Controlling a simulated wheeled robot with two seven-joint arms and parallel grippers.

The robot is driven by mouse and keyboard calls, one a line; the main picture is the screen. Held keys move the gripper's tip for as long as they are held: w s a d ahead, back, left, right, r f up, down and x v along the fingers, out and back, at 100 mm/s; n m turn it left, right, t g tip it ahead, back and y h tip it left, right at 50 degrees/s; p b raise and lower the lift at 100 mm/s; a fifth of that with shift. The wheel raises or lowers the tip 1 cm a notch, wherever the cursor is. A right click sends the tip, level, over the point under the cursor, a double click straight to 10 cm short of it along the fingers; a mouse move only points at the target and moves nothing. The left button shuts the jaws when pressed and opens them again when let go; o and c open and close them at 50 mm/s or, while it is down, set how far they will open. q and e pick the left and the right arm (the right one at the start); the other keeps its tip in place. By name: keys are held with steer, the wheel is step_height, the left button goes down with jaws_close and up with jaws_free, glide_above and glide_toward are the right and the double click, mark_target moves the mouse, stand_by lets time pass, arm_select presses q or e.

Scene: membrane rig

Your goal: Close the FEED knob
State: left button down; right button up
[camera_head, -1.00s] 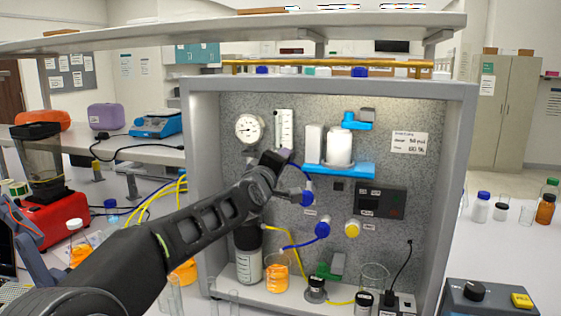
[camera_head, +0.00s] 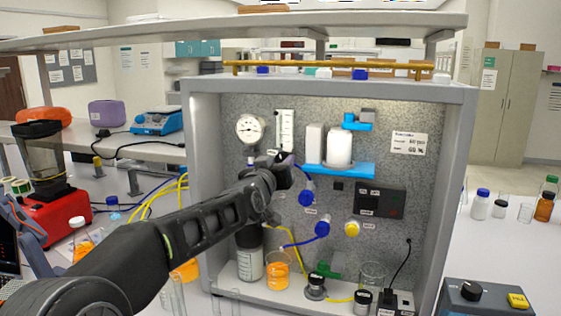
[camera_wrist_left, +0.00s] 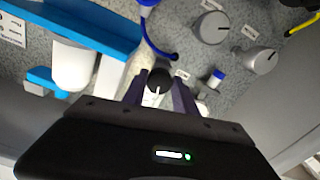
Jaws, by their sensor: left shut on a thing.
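My left gripper (camera_head: 284,165) is at the rig's back panel, below the white flow tube and left of the blue shelf. In the left wrist view the left gripper (camera_wrist_left: 160,90) has its two fingers on either side of a dark round knob (camera_wrist_left: 159,78) with a white line on its face, and is shut on it. Its label cannot be read, so I cannot confirm from lettering that it is the FEED knob. In the head view this knob is hidden behind the gripper. Two grey knobs, one nearer (camera_wrist_left: 210,27) and one farther right (camera_wrist_left: 262,61), stand apart from the fingers. My right gripper is not in view.
The rig's grey frame (camera_head: 456,200) encloses the panel. A round gauge (camera_head: 250,128), a blue shelf (camera_head: 345,170) and blue valve caps (camera_head: 306,198) are close to the gripper. An orange-filled beaker (camera_head: 279,270) and several bottles stand on the rig's floor.

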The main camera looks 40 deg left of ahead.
arm_select(q)
steer(key=shift+f+m, duration=0.2)
steer(key=shift+m, duration=1.1)
steer(key=c, duration=1)
jaws_free()
steer(key=shift+r, duration=0.1)
steer(key=b+v, duration=0.1)
steer(key=v, duration=0.6)
steer(key=shift+s+d+b, duration=0.15)
steer(key=shift+s+b, duration=0.2)
steer(key=shift+b, duration=0.05)
